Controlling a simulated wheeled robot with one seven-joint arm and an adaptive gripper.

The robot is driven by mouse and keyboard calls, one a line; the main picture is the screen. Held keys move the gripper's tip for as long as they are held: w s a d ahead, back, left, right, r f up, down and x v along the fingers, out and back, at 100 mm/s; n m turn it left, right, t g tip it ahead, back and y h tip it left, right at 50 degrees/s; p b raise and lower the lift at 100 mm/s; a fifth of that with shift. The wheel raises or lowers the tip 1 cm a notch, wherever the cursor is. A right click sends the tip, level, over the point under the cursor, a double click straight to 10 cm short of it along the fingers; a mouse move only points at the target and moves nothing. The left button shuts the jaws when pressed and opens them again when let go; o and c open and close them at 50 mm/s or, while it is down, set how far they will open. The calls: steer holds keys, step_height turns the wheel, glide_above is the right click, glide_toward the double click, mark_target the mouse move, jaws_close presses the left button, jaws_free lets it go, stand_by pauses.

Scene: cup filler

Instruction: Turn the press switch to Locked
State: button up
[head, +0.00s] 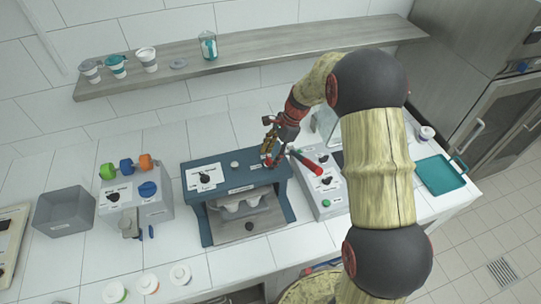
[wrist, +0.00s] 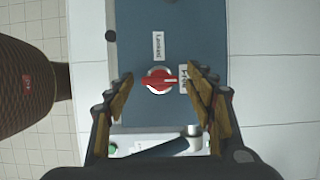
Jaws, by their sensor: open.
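The press switch is a red knob (wrist: 160,80) on a blue panel (wrist: 200,25) in the wrist view. Its pointer faces right, towards a small white label (wrist: 183,79) that I cannot read for sure. A white label reading "Locked" (wrist: 158,45) lies above the knob in the picture. My gripper (wrist: 160,73) is open, with one finger on each side of the knob and a gap to it on both sides. In the head view, my gripper (head: 268,156) is over the right top of the blue press (head: 222,163), and I cannot make out the red knob there.
A light unit (head: 309,183) with a red-tipped lever (head: 307,161) stands close right of the press. A grey dispenser (head: 150,210) stands left. Cups (head: 146,60) stand on the shelf (head: 270,52) behind. The counter front left holds several lids (head: 148,284).

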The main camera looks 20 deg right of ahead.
steer(key=shift+c, duration=0.8)
steer(key=c, duration=1)
steer(key=shift+n, duration=0.3)
steer(key=n+g+p, duration=0.1)
steer(key=n, duration=0.3)
steer(key=shift+w+g, duration=0.15)
steer(key=shift+g, duration=0.25)
steer(key=n+g+h, duration=0.1)
steer(key=n, duration=0.3)
steer(key=shift+w+a+n, duration=0.1)
steer(key=shift+n, duration=0.3)
steer(key=n+h, duration=0.1)
steer(key=n, duration=0.1)
steer(key=n+g, duration=0.1)
steer(key=n, duration=0.1)
steer(key=shift+w+a+n+h, duration=0.1)
steer(key=shift+n+h, duration=0.2)
steer(key=shift+h, duration=0.1)
steer(key=shift+a+n+g+h, duration=0.15)
steer(key=shift+n+h, duration=0.25)
steer(key=shift+n, duration=0.55)
steer(key=shift+d+n+g+h, duration=0.15)
steer(key=shift+n+h, duration=0.25)
steer(key=shift+n, duration=0.55)
steer(key=shift+a, duration=0.1)
